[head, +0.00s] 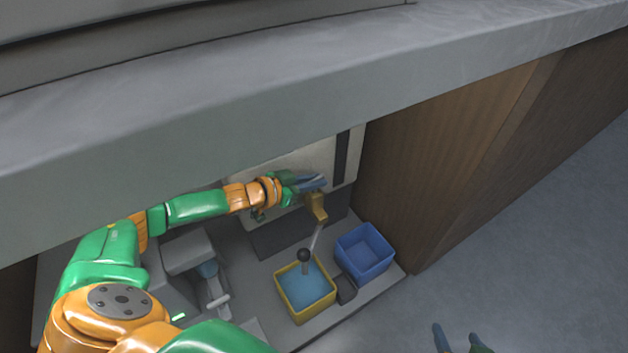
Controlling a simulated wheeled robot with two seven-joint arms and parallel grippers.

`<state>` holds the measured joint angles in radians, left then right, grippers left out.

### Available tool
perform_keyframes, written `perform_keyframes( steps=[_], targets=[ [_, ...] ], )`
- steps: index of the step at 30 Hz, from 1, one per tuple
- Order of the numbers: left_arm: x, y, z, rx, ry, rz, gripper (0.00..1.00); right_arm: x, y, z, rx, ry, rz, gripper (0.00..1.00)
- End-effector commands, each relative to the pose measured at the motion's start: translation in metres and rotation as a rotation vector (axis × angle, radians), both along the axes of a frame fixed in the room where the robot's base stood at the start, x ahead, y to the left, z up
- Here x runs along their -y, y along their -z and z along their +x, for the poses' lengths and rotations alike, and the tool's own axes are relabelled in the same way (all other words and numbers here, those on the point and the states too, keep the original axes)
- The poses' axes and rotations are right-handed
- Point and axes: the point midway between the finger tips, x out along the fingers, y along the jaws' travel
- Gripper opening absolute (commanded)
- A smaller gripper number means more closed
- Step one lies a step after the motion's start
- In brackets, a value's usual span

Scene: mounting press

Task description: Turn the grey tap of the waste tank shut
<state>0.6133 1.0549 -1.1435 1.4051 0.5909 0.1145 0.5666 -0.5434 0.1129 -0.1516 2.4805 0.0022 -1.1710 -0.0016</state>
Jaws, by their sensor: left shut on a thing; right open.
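The pale waste tank (341,172) stands under the counter, with a dark vertical strip on its front. A brass-coloured spout (317,207) sticks out of its front. My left gripper (314,183) is at the tank front just above the spout, shut on what appears to be the tap's handle. The fingers hide the handle, so its angle cannot be told. A thin pale streak (317,238) runs down from the spout towards a yellow bin (284,300) holding blue liquid. My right gripper (461,340) is open and empty at the bottom edge, far from the tank.
A blue bin (372,272) stands right of the yellow one. A dark ball (304,255) shows above the yellow bin. Grey equipment (190,255) stands at left. The counter (250,115) overhangs the tank, and a wooden panel (430,170) closes the right side. Floor at right is clear.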

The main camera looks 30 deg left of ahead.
Motion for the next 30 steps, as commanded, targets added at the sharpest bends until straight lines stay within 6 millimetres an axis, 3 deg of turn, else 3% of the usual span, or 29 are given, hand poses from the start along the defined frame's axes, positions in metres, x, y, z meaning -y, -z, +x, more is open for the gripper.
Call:
perform_keyframes(
  steps=[3, 4, 6, 7, 18, 30],
  targets=[
    [0.000, -0.001, 0.001, 0.002, -0.001, 0.000, 0.00, 0.000, 0.000, 0.000, -0.001, 0.000, 0.000, 0.69],
    [0.000, -0.001, 0.001, 0.002, -0.001, 0.000, 0.22, 0.000, 0.000, 0.000, -0.001, 0.000, 0.000, 0.69],
    [0.000, -0.001, 0.001, 0.002, -0.001, 0.000, 0.41, 0.000, 0.000, 0.000, -0.001, 0.000, 0.000, 0.69],
    [0.000, -0.001, 0.001, 0.002, -0.001, 0.000, 0.45, 0.000, 0.000, 0.000, -0.001, 0.000, 0.000, 0.69],
    [-0.001, -0.001, -0.001, 0.000, -0.001, 0.000, 0.45, 0.001, 0.001, -0.003, -0.020, 0.001, -0.003, 0.69],
    [-0.012, -0.015, -0.027, -0.004, -0.001, -0.001, 0.45, 0.021, 0.041, -0.080, -0.444, 0.027, -0.074, 0.69]
  ],
)
